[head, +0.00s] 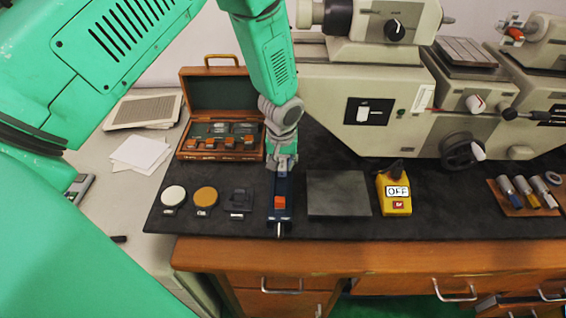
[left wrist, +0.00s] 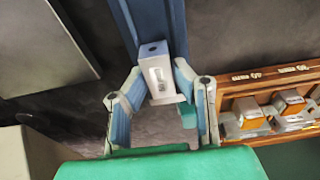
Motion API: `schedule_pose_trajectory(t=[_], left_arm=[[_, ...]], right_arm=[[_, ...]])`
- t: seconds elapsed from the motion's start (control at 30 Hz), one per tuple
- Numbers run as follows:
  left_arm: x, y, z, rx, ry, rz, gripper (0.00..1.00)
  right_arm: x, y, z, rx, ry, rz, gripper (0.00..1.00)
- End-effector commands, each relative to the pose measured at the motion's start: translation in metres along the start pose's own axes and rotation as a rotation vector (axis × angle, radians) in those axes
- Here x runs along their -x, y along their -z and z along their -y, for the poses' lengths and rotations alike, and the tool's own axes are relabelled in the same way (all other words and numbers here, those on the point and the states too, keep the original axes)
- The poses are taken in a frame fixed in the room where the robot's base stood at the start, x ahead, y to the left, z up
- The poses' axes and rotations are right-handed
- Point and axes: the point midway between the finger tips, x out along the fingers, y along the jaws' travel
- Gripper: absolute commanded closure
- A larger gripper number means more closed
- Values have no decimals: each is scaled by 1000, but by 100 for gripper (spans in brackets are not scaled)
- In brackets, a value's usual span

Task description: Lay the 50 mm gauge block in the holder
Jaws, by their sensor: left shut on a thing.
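My left gripper (head: 283,162) points down over the far end of the dark blue holder (head: 279,221) on the black mat. In the left wrist view, its fingers (left wrist: 160,82) are shut on a silver gauge block (left wrist: 158,74), one on each side. The blue holder (left wrist: 140,14) runs behind the block in that view; I cannot tell whether the block touches it. An orange part (head: 280,202) shows on the holder in the head view. The gripper hides most of the block there. My right gripper is not in view.
An open wooden case (head: 218,102) with several orange-topped pieces stands behind left. A white disc (head: 173,196), an amber disc (head: 205,197) and a small dark stand lie left of the holder. A grey plate (head: 337,193) and yellow switch box (head: 394,194) lie right, before a large machine.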

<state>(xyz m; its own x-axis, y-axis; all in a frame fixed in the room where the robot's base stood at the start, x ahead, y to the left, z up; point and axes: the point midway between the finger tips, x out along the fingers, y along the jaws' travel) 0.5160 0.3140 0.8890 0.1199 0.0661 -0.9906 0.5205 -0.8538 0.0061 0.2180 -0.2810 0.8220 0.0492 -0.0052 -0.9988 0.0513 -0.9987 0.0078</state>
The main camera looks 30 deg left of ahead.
Motion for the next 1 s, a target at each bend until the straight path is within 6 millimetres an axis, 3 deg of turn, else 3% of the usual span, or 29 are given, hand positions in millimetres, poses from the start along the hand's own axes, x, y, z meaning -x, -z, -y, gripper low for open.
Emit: schedule_pose_trajectory(t=[0.57,0.6,0.67,1.0], left_arm=[[-4,0,0,0,0,0,100],[-4,0,0,0,-1,-1,72],[-3,0,0,0,0,0,54],[-4,-1,0,0,0,1,54]], right_arm=[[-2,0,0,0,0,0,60],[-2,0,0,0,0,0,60],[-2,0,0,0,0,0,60],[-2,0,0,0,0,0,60]])
